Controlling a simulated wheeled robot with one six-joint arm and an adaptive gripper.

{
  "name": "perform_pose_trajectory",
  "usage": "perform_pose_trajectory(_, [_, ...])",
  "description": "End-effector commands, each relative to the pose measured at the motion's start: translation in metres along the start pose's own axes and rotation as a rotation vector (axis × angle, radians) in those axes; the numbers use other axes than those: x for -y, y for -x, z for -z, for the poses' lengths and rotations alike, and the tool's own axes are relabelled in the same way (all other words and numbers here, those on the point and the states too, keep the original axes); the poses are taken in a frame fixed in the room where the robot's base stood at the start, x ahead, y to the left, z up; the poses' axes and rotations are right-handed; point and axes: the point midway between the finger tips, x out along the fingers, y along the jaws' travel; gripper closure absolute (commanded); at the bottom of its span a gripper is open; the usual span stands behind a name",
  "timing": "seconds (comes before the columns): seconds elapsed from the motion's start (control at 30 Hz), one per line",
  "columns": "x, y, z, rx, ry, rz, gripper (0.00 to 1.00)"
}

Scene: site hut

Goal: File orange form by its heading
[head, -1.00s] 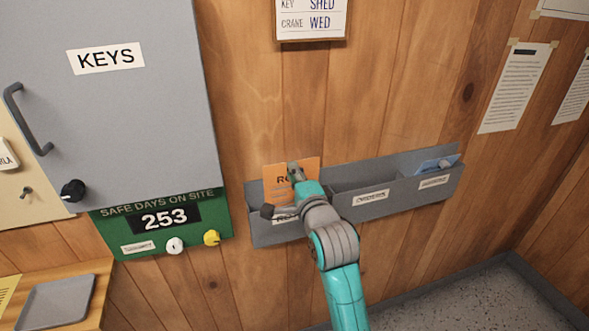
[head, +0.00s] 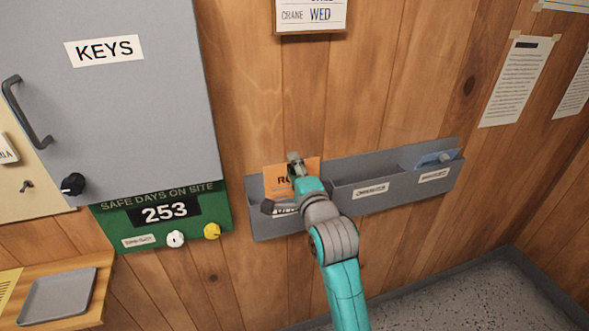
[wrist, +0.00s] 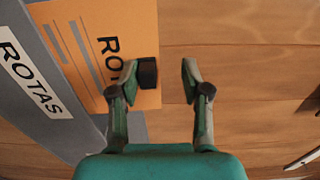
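The orange form (head: 276,181) stands in the left pocket of the grey wall rack (head: 343,203), its upper part showing above the front. In the wrist view the form (wrist: 80,45) shows a heading starting "RO", the rest hidden by a finger. The pocket label (wrist: 32,82) there reads ROTAS. My gripper (head: 294,162) is at the form's upper edge. In the wrist view its fingers (wrist: 168,78) are apart, with bare wood and a strip of the form's edge between them. The left finger overlaps the form; I cannot tell whether it touches.
The rack's middle pocket label (head: 370,190) is too small to read. A blue item (head: 432,160) lies in the right pocket. The key cabinet (head: 105,120) and green safety board (head: 200,214) are to the left. A grey tray (head: 60,297) sits on a shelf at lower left.

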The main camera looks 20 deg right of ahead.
Motion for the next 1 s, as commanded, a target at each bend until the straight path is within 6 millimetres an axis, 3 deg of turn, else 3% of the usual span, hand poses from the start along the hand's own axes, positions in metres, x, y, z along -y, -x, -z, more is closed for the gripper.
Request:
perform_pose_trajectory(0.17, [-0.001, 0.015, 0.000, 0.000, 0.000, 0.000, 0.53])
perform_pose_trajectory(0.63, [-0.001, 0.101, 0.000, 0.000, 0.000, -0.001, 0.53])
perform_pose_trajectory(1.0, [-0.002, 0.120, 0.000, 0.000, 0.003, -0.001, 0.53])
